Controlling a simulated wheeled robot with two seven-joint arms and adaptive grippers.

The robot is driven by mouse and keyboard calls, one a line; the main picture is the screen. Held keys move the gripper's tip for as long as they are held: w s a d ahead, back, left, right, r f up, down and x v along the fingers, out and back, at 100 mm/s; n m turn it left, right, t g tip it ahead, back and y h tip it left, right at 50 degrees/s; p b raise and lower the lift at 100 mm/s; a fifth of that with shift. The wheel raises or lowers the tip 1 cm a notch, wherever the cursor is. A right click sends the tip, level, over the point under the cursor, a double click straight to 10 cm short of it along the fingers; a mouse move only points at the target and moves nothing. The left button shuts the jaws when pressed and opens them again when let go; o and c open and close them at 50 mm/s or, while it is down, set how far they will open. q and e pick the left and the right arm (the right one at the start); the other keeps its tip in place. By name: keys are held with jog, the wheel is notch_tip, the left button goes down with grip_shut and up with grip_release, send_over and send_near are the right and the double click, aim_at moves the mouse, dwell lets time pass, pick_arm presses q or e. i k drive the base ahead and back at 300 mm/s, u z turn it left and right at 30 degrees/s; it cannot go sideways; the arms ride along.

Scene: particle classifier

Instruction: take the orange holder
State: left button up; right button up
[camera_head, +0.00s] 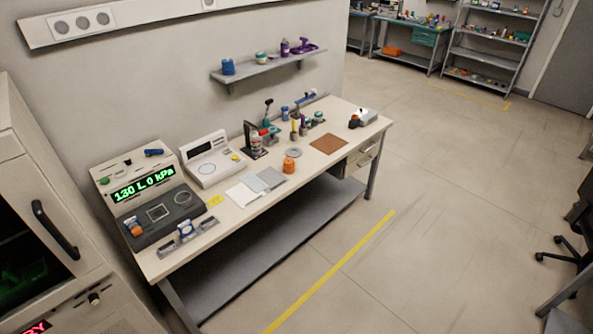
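A small orange round item (289,166) stands upright on the workbench (233,222), near its front edge and right of the grey and white sheets. It looks like a short jar or holder; its detail is too small to tell. A second orange item with a white part (136,228) sits at the left end of the bench, on the dark front of the instrument with the green display. I cannot tell for certain which is the orange holder. Neither of my grippers shows in the head view.
The instrument (147,187) reads in green. A white device (209,158), flat sheets (247,192), a black stand (252,138) and a brown mat (328,143) share the bench. A cabinet (40,215) stands at left. The floor (440,200) in front is open; a chair (575,235) is at right.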

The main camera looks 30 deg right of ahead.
aim_at(291, 172)
jog(key=z, duration=0.7)
jog(key=i, duration=0.7)
jog(key=z, duration=0.75)
jog(key=i, duration=1.4)
jog(key=u, duration=1.25)
jog(key=i, duration=0.55)
jog(key=u, duration=0.6)
